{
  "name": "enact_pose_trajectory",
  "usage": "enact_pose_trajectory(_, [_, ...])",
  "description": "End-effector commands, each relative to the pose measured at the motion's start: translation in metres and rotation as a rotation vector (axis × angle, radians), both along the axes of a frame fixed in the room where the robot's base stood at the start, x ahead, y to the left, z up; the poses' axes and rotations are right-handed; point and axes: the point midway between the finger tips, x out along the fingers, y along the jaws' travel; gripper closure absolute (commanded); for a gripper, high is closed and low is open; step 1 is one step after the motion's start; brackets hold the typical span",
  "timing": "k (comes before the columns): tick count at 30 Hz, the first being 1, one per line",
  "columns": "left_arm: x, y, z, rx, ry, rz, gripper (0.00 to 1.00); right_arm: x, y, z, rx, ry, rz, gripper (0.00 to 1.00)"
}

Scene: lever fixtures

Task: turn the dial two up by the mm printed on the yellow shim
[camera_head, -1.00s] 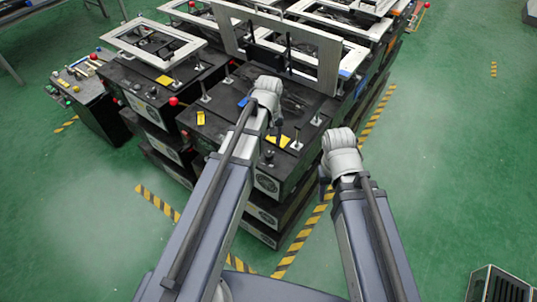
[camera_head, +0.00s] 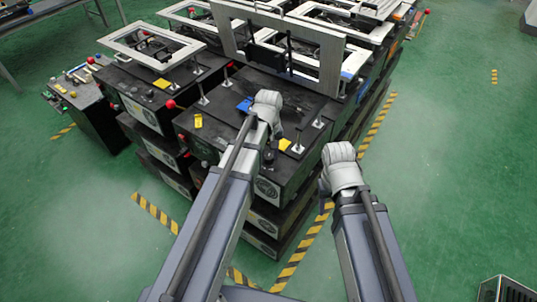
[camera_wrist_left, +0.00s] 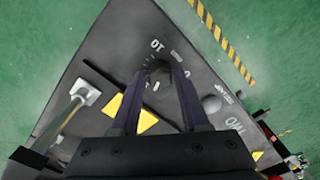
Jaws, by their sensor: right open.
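The dial is a small dark round knob (camera_wrist_left: 157,68) on the black bench top, with white marks and figures around it. In the head view it shows just below my left wrist (camera_head: 268,156). My left gripper (camera_wrist_left: 158,73) points down at it, its two dark fingers apart on either side of the knob; whether they touch it is unclear. A yellow plate (camera_wrist_left: 143,121), likely the shim, lies beside the dial, partly behind a finger; it also shows in the head view (camera_head: 284,144). No print on it is readable. My right gripper (camera_head: 325,186) hangs beside the bench, small and partly hidden.
Another yellow piece (camera_head: 198,120) stands at the bench's left, near a red ball knob (camera_head: 170,104). A blue piece (camera_head: 244,104) and a grey upright frame (camera_head: 325,62) are behind. A metal lever post (camera_wrist_left: 85,95) rises near the dial. Green floor is free at right.

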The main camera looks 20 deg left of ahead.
Motion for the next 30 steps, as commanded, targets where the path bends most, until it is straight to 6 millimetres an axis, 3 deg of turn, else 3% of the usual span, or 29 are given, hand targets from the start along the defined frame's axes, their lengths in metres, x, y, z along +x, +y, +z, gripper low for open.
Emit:
enact_pose_trajectory(1, [0.0000, 0.0000, 0.0000, 0.000, 0.000, 0.000, 0.61, 0.0000, 0.0000, 0.0000, 0.000, 0.000, 0.000, 0.50])
enact_pose_trajectory(12, [-0.0001, -0.0001, -0.0001, 0.000, 0.000, 0.000, 1.00, 0.0000, 0.0000, -0.0001, 0.000, 0.000, 0.000, 0.50])
enact_pose_trajectory(23, [-0.0001, -0.0001, -0.0001, 0.000, 0.000, -0.022, 1.00, 0.0000, 0.0000, -0.0001, 0.000, 0.000, 0.000, 0.50])
enact_pose_trajectory(30, [-0.0002, 0.0001, -0.0001, 0.000, 0.000, -0.148, 1.00, 0.0000, 0.0000, -0.0001, 0.000, 0.000, 0.000, 0.50])
